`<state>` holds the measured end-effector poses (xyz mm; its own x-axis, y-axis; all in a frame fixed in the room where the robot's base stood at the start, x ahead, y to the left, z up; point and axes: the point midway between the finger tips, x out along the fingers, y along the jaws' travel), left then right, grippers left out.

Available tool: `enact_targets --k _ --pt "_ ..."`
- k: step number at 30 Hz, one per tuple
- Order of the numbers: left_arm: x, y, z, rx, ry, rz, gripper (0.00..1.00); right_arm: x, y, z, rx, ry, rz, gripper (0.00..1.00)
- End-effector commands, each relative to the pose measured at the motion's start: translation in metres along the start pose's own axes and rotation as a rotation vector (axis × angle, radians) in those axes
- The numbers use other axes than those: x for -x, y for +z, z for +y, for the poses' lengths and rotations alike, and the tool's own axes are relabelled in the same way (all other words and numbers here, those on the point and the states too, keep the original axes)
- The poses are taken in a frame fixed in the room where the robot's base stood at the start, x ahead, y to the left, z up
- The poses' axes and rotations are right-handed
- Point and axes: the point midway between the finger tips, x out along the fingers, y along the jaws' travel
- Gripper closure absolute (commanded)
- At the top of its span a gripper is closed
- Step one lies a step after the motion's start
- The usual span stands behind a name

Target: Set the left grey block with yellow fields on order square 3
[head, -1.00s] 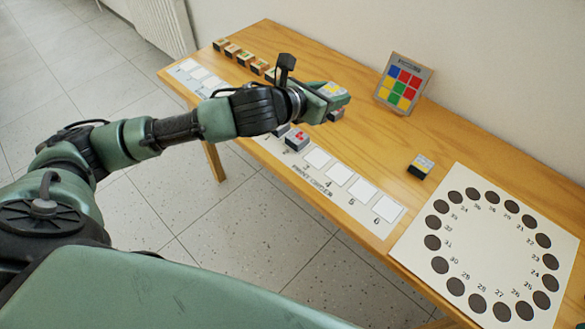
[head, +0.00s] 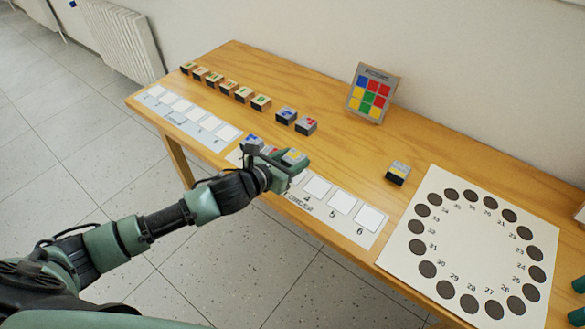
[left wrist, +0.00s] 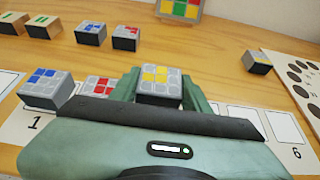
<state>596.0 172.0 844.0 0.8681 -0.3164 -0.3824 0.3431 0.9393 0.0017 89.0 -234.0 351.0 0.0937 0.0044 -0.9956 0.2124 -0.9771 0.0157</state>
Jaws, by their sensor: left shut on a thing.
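My left gripper (head: 290,164) is shut on a grey block with yellow fields (head: 294,157), over the order strip just right of the red block. In the left wrist view the block (left wrist: 160,82) sits upright between the fingers, yellow fields up. Order square 3 is mostly hidden by gripper and block; I cannot tell whether the block touches it. A blue-field block (left wrist: 45,88) is on square 1 and a red-field block (left wrist: 98,88) on square 2. Another grey block with yellow fields (head: 398,173) stands apart to the right. My right gripper is not in view.
Order squares 4 (head: 318,187), 5 (head: 341,202) and 6 (head: 368,218) are empty. Blue (head: 286,115) and red (head: 306,125) blocks stand behind. A colour pattern card (head: 372,93) stands at the back, a white board with dark round spots (head: 400,245) lies right.

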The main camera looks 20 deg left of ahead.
Motion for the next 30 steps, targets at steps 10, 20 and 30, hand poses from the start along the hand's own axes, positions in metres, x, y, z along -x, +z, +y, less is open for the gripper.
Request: enact_targets --k 10,20,30 --pt "-0.013 -0.031 0.0 0.001 -0.001 0.0 0.94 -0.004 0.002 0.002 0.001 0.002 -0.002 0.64" --pt "-0.013 -0.034 0.0 0.0 0.0 0.002 0.44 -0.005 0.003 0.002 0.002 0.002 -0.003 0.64" --pt "-0.013 -0.032 -0.001 0.001 -0.001 0.001 0.44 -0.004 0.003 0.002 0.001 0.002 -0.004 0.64"
